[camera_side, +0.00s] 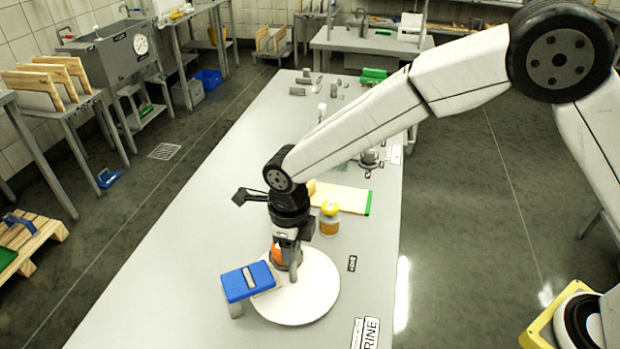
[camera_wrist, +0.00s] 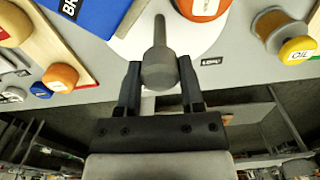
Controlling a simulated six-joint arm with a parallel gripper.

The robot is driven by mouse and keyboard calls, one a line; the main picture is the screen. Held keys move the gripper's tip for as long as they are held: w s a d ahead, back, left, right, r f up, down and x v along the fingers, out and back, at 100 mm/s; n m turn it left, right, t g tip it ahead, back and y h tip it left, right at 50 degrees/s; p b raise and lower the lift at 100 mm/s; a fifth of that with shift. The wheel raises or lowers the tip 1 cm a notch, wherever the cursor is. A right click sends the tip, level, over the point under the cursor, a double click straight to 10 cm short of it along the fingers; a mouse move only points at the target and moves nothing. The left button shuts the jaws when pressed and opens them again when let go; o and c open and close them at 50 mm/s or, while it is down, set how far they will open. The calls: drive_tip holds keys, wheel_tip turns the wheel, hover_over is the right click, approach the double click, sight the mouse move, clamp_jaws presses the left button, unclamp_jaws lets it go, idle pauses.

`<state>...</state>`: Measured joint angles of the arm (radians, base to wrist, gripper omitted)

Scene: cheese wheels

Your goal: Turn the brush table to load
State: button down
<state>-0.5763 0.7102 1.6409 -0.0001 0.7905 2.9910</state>
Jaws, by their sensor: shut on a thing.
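The brush table appears to be the round white disc (camera_side: 308,290) on the bench, also partly seen in the wrist view (camera_wrist: 128,48). A blue block (camera_side: 247,281) with a pale patch on top sits at its left edge; its lettering begins "BR" in the wrist view (camera_wrist: 92,12). My gripper (camera_side: 287,240) is low over the disc's back part. In the wrist view my gripper (camera_wrist: 160,75) has its fingers on both sides of a grey round-ended peg (camera_wrist: 159,50) and is shut on it. The peg's foot and its join to the disc are unclear.
An orange piece (camera_side: 279,257) is close beside my gripper. An oil jar (camera_side: 329,221) with a yellow lid stands behind the disc, near a wooden board (camera_side: 342,199) with a green edge. A small label (camera_side: 352,263) lies right of the disc. The bench left of the disc is clear.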

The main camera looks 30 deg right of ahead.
idle(0.4)
drive_tip(key=shift+c, duration=1.1)
unclamp_jaws()
drive_tip(key=shift+r, duration=0.15)
drive_tip(key=shift+r, duration=3.8)
